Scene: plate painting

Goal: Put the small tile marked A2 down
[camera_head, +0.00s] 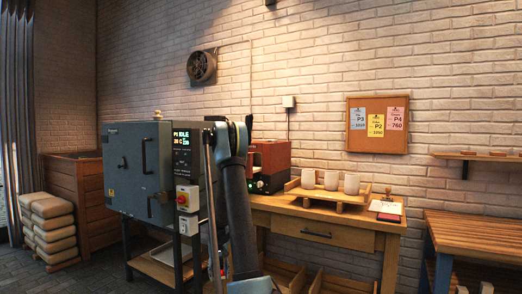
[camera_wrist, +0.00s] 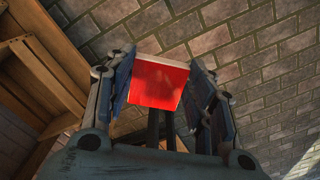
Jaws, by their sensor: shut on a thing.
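My gripper (camera_wrist: 159,76) is shut on a small red square tile (camera_wrist: 158,88) in the wrist view. The tile sits between both fingers, with its flat red face toward the camera and a pale strip along its upper edge. I can read no A2 mark on it. Behind it in the wrist view are a brick surface and wooden boards. In the head view my arm rises in front of the kiln, and neither the gripper nor the tile can be made out there.
A grey kiln (camera_head: 140,172) with a lit panel stands left of a wooden table (camera_head: 345,228). The table bears a wooden tray (camera_head: 322,198) with three white cups, and a red-and-white pad (camera_head: 389,217). A slatted bench (camera_head: 475,232) stands right. A corkboard (camera_head: 362,105) hangs on the wall.

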